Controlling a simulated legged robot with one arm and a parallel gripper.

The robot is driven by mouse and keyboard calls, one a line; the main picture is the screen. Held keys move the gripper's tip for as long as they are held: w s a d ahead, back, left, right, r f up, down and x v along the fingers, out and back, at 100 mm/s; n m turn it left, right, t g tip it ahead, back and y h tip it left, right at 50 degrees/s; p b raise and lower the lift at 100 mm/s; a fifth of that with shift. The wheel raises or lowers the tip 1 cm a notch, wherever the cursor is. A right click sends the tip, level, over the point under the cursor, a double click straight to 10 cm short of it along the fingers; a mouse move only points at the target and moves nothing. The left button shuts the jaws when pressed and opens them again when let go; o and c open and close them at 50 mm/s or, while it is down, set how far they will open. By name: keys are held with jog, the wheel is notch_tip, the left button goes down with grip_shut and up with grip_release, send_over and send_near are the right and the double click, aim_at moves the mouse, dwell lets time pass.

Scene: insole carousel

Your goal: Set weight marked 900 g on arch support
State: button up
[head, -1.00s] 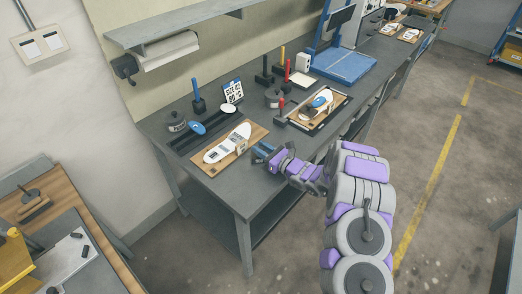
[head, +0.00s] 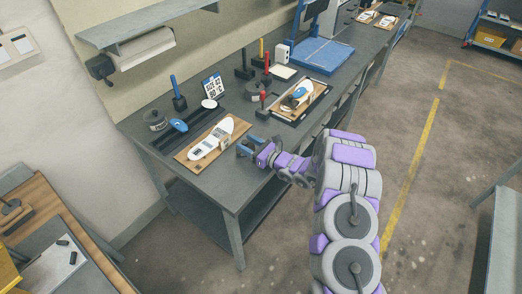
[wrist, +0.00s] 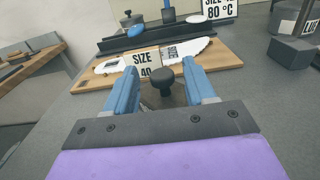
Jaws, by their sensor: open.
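My gripper (head: 247,146) is open beside the right end of the near wooden board (head: 184,157) with a white insole (head: 208,141). In the wrist view, a dark round knob (wrist: 162,78) on a partly hidden body stands between the open blue fingers (wrist: 160,66), apart from both. It looks like a weight's handle; no 900 g mark shows. A grey knobbed weight (head: 156,121) stands at the table's left. Another grey weight (head: 253,91) stands farther back, beside the second board.
A label block marked SIZE 40 (wrist: 144,64) stands on the near board. A second insole (head: 291,103) with a blue piece on it lies to the right. A sign (head: 212,87) and tool posts stand behind. The table front left of my gripper is bare.

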jog(key=p+v, duration=0.2)
jog(key=v, duration=0.8)
jog(key=shift+s+d, duration=0.15)
jog(key=shift+d, duration=0.1)
jog(key=s+a+r+n+g+y, duration=0.2)
jog(key=s+a+r+n+g, duration=0.35)
jog(key=s+r, duration=0.2)
jog(key=s+a+r+n+g+y, duration=0.1)
jog(key=s+a+r+n+g, duration=0.4)
jog(key=r, duration=0.4)
jog(key=s+r+n+g+h, duration=0.2)
jog(key=s+n+g, duration=0.15)
jog(key=s, duration=0.45)
jog(key=s+r+n+g+h, duration=0.25)
jog(key=s+n, duration=0.25)
jog(key=s, duration=0.3)
jog(key=s+d+r+n+t+h, duration=0.1)
jog(key=s+d+n+t+h, duration=0.2)
jog(key=s+d+h, duration=0.9)
jog(key=s+d+n, duration=0.3)
jog(key=s+d, duration=0.2)
jog(key=d, duration=0.2)
jog(key=shift+s+r+n+t+h, duration=0.2)
jog(key=shift+r+n+t+h, duration=0.05)
jog(key=shift+n+t+h, duration=0.1)
